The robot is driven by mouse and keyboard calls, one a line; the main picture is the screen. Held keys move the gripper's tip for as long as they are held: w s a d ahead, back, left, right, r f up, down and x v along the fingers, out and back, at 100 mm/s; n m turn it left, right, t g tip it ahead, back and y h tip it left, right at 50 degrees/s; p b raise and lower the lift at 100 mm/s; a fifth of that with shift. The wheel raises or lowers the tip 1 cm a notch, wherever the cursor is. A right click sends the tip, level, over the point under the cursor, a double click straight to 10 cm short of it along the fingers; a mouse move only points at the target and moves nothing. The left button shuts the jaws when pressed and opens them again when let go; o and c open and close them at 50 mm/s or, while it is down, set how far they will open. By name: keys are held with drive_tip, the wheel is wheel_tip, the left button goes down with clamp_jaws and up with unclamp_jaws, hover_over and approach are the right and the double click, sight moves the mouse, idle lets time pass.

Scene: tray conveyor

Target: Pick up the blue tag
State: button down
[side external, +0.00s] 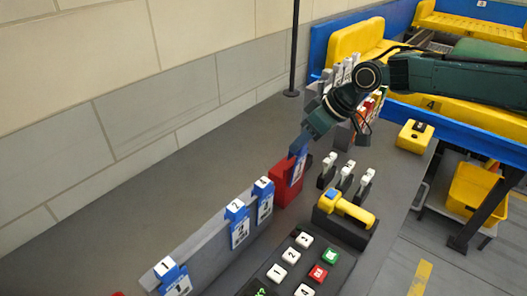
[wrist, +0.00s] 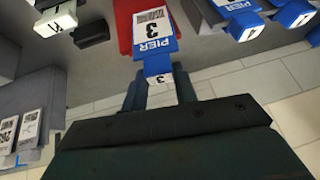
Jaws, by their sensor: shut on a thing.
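The blue tag (side external: 298,168) has a white label, and in the wrist view the label on the tag (wrist: 154,32) reads "PIER 3". My gripper (side external: 299,146) is shut on the top end of this tag and points down at it. In the wrist view the two fingers of my gripper (wrist: 159,88) stand on either side of the tag's small white numbered end. The tag hangs upright against or just in front of a red block (side external: 284,184). I cannot tell whether they touch. The red block also shows behind the tag in the wrist view (wrist: 125,14).
Several other blue tags (side external: 239,232) hang on a long grey rack (side external: 205,258) at the front left. A yellow-handled device (side external: 346,208), white levers (side external: 345,172) and a keypad (side external: 297,262) stand to the right. Grey counter on the left is clear.

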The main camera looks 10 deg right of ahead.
wheel_tip(320, 180, up, 4)
drive_tip(key=shift+s+d+r, duration=0.1)
drive_tip(key=shift+d+r, duration=0.05)
drive_tip(key=s+d, duration=0.6)
drive_tip(key=d, duration=0.6)
drive_tip(key=shift+s+d, duration=0.15)
drive_tip(key=shift+s, duration=0.15)
idle(0.6)
wheel_tip(320, 180, up, 6)
idle(1.2)
drive_tip(key=shift+r, duration=0.2)
